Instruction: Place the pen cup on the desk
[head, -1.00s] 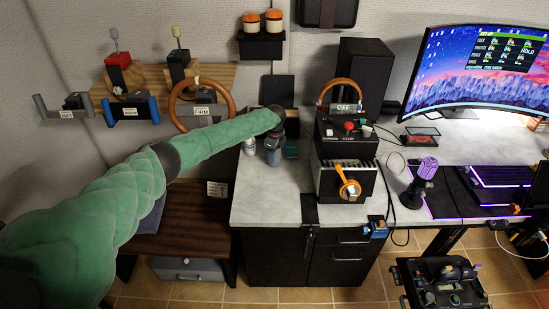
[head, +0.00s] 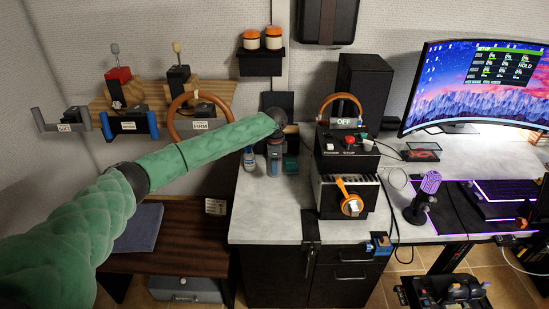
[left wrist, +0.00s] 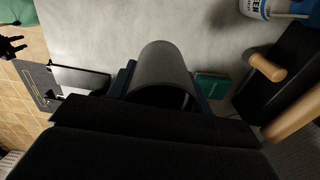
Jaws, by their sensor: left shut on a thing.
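The pen cup (left wrist: 165,62) is a plain grey cylinder in the middle of the left wrist view, seen tilted, with its dark opening toward my wrist. My left gripper (left wrist: 163,88) is shut on it, with a blue finger at each side. In the head view my left gripper (head: 275,150) is over the back left of the grey desk top (head: 270,215). I cannot tell there whether the cup's base touches the desk. A black gripper below a green arm, likely my right gripper (left wrist: 14,46), shows small at the left edge of the left wrist view.
A white and blue bottle (head: 249,159) stands just left of the gripper, and a small green box (head: 291,166) just right. A black control box (head: 346,146) stands further right. The desk top in front of the gripper is clear. A steering wheel (head: 201,116) hangs behind my arm.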

